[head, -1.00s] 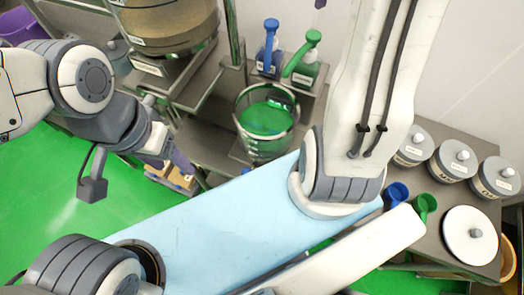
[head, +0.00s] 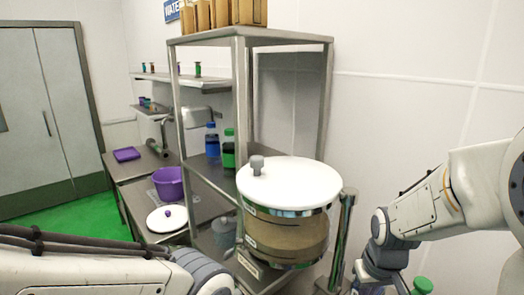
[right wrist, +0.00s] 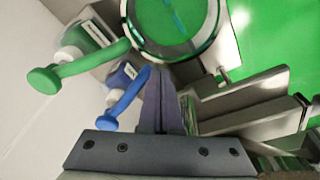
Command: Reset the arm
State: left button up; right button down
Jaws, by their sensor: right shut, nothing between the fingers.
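My right gripper (right wrist: 160,100) shows in the right wrist view with its dark fingers together and nothing between them. It points toward a round clear vessel (right wrist: 128,22) at the top of that view. A green-topped pump bottle (right wrist: 92,58) and a blue-topped pump bottle (right wrist: 122,90) stand to the left of the fingers. In the head view my right arm comes in from the right, and its fingers are not visible there. My left arm crosses the lower left of the head view, and its gripper is out of the picture.
A metal rack (head: 239,90) stands mid-view with a large white-lidded container (head: 290,225) in front. Blue (head: 212,142) and green (head: 229,150) bottles sit on its shelf. A purple bowl (head: 168,184) and a white lid (head: 175,217) lie on the side counter. Green floor shows at left.

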jog(key=s+a+f+n+b, duration=0.2)
jog(key=s+a+f+b, duration=0.1)
jog(key=s+a+b, duration=0.1)
jog(key=s+a+f+n+g+b, duration=0.1)
jog(key=s+a+f+n+b, duration=0.1)
jog(key=s+a+b, duration=0.2)
jog(key=s+a+f+n+g+y+b, duration=0.1)
jog(key=s+a+f+n+b, duration=0.1)
jog(key=s+a, duration=0.7)
jog(key=shift+s+a+f+n+b, duration=0.3)
jog(key=shift+f+b, duration=0.55)
jog(key=shift+b, duration=0.2)
